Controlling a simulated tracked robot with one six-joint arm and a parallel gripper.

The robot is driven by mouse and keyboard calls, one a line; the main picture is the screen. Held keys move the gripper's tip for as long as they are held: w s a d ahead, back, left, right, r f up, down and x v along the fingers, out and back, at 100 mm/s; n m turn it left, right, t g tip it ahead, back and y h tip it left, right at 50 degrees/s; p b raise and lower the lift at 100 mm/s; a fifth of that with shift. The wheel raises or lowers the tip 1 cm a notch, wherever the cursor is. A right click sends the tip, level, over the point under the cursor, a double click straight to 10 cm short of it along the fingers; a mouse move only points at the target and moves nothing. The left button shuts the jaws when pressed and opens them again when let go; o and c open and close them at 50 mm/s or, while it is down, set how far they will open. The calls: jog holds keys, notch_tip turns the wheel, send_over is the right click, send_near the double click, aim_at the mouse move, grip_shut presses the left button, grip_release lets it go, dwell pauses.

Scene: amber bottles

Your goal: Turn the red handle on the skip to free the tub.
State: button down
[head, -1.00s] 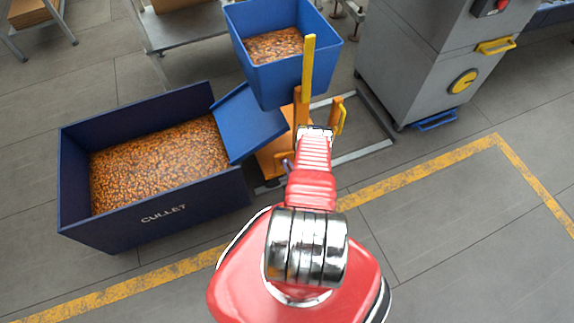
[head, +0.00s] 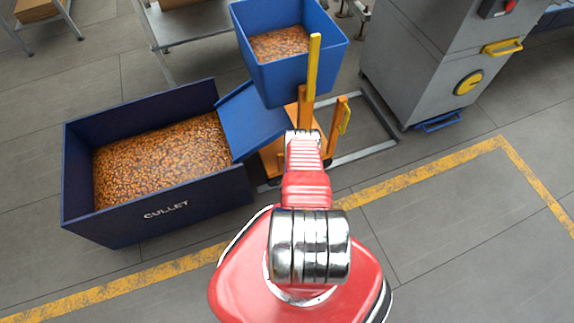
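A blue tub (head: 272,88) holding amber pieces sits raised on an orange stand (head: 272,160). The dark blue skip marked CULLET (head: 205,202) holds more amber pieces, and a blue sloping plate (head: 250,122) lies between skip and tub. I see no red handle; the arm covers part of the stand. My red arm reaches forward to the stand's front. My gripper does not show beyond the arm's end.
A grey cabinet (head: 425,70) with yellow handles stands right of the tub. A metal table (head: 185,30) is behind. A yellow floor line (head: 410,175) crosses in front. The floor at right is clear.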

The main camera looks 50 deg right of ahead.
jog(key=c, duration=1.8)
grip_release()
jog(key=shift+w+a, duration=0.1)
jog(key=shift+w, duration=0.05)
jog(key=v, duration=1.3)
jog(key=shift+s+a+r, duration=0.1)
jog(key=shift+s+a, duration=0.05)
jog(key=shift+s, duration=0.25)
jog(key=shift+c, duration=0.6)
